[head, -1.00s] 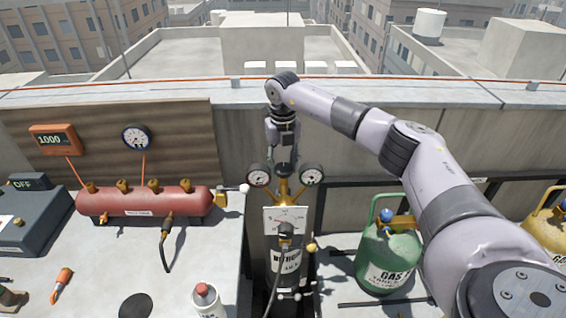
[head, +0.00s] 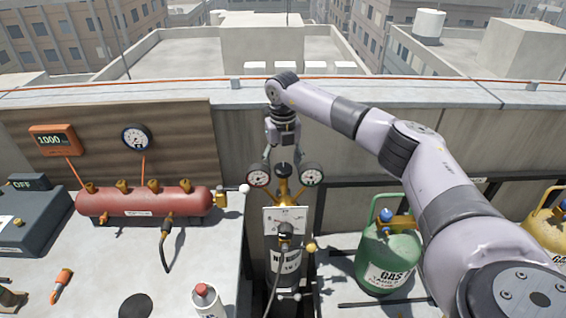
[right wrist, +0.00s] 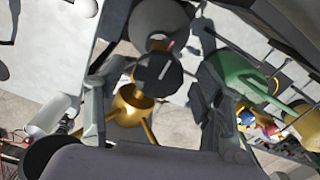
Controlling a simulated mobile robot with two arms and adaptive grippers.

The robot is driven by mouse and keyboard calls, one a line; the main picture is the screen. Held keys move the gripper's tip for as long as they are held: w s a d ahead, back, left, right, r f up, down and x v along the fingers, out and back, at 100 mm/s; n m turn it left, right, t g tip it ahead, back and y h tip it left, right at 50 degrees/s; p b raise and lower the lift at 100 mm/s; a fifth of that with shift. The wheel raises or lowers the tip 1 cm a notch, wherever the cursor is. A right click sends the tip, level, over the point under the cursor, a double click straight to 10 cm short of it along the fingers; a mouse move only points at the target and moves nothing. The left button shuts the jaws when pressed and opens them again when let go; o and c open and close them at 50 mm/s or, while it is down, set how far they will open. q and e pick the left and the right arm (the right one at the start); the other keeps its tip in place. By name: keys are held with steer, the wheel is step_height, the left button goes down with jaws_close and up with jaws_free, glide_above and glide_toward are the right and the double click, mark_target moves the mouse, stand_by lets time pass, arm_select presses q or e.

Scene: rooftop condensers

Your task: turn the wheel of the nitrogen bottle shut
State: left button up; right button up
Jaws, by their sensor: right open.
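The nitrogen bottle (head: 284,258) stands upright in a gap beside the workbench, with a brass regulator and two round gauges on top. My right gripper (head: 282,155) hangs pointing down over the brass top, between and just above the gauges. In the right wrist view my right gripper (right wrist: 152,95) has its fingers apart. A dark round wheel (right wrist: 158,74) with a red mark shows between them, beside a brass fitting (right wrist: 133,106). I cannot tell whether the fingers touch the wheel. My left gripper is out of view.
A red manifold (head: 140,201) lies on the bench at left, with a gauge and an orange display behind it. A white bottle with a red cap (head: 207,300) stands near the bench edge. A green gas cylinder (head: 388,258) stands to the right, near my right arm.

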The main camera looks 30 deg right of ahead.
mark_target(283, 166)
step_height(283, 166, up, 12)
stand_by(0.5)
stand_by(0.3)
